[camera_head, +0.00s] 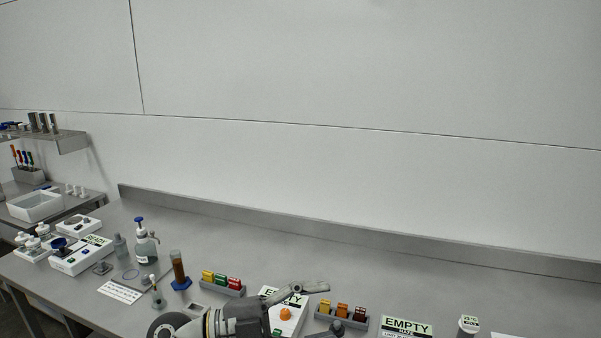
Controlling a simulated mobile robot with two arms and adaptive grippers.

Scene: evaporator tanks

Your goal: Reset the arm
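One grey arm of mine comes in at the bottom, left of centre, and its gripper (332,307) points right. I take it as my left gripper. Its two dark grey fingers are spread apart, with nothing seen between them. It hangs over the front of the steel bench (420,282), partly in front of a white device (286,316) with an orange knob and a green-edged label. The fingertips are close to a grey rack (322,318) of yellow, orange and dark red blocks. I cannot tell the height above the bench. My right gripper is not in view.
Left of the gripper stand a rack of coloured blocks (236,291), a brown-filled cylinder (179,268) on a blue base and a pump bottle (145,244). An "EMPTY" sign (407,327) and a white jar (467,325) are at right. The bench's back strip is clear.

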